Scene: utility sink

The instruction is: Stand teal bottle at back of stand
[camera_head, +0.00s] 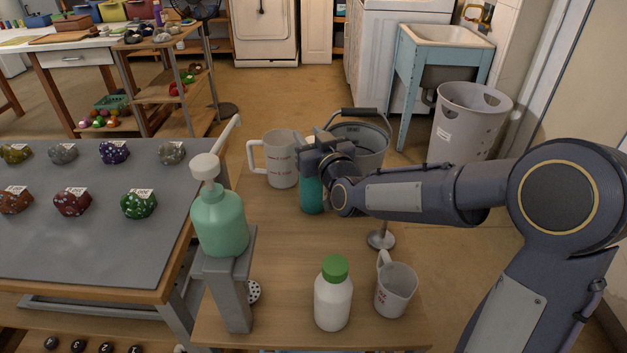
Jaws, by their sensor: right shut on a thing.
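The teal bottle (312,196) is upright over the far part of the wooden stand (275,232). My right gripper (322,152) is shut on its upper part, and the fingers hide much of its top. I cannot tell whether its base touches the wood. A white measuring jug (280,160) stands close on its left, and a grey bucket (362,143) is just behind on the right. My left gripper is not in view.
A mint-green pump bottle (220,222) is at the stand's left edge, above a grey upright block (233,290). A green-capped white bottle (333,298) and a small jug (395,290) stand at the front. The stand's middle is clear.

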